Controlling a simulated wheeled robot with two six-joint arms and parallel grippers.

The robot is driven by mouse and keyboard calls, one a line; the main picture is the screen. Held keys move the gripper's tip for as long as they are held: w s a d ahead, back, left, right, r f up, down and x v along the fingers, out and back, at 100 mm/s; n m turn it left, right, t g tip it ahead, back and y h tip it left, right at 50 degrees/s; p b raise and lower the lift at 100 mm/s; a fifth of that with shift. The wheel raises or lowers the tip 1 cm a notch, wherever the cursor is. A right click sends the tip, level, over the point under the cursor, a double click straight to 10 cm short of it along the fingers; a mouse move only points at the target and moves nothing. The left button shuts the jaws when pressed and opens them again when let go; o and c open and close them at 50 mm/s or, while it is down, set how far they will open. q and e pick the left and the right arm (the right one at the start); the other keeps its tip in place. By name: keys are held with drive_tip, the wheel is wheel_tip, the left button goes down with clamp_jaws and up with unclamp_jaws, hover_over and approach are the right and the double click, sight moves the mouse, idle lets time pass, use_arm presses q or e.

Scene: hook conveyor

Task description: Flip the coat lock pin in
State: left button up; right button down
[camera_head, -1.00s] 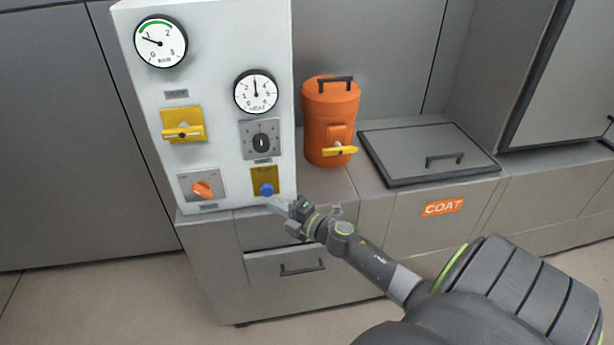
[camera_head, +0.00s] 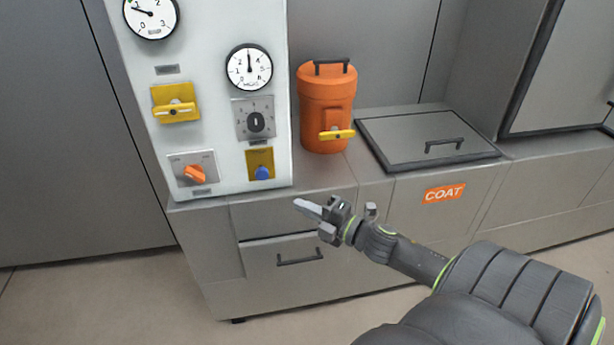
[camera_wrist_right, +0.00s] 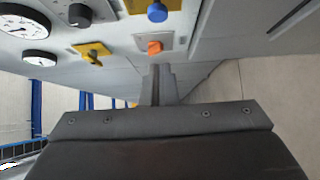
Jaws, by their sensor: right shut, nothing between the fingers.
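The orange COAT label (camera_head: 444,193) is on the counter front, below a grey lid with a black handle (camera_head: 428,146). No part is clearly marked as the coat lock pin. A blue knob (camera_head: 262,173) sits on a yellow plate low on the white panel; it also shows in the right wrist view (camera_wrist_right: 157,12). My right gripper (camera_head: 308,206) is shut and empty, in front of the counter and to the lower right of the blue knob, apart from it. Its shut fingers also show in the wrist view (camera_wrist_right: 157,86). My left gripper is not in view.
The white panel (camera_head: 215,110) also carries gauges, a yellow valve handle (camera_head: 176,108), a black dial (camera_head: 255,122) and an orange switch (camera_head: 194,174). An orange canister (camera_head: 326,95) with a yellow lever (camera_head: 337,134) stands on the counter. A drawer handle (camera_head: 300,257) is below.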

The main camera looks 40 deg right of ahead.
drive_tip(key=shift+s, duration=0.25)
drive_tip(key=shift+f, duration=0.1)
idle(0.5)
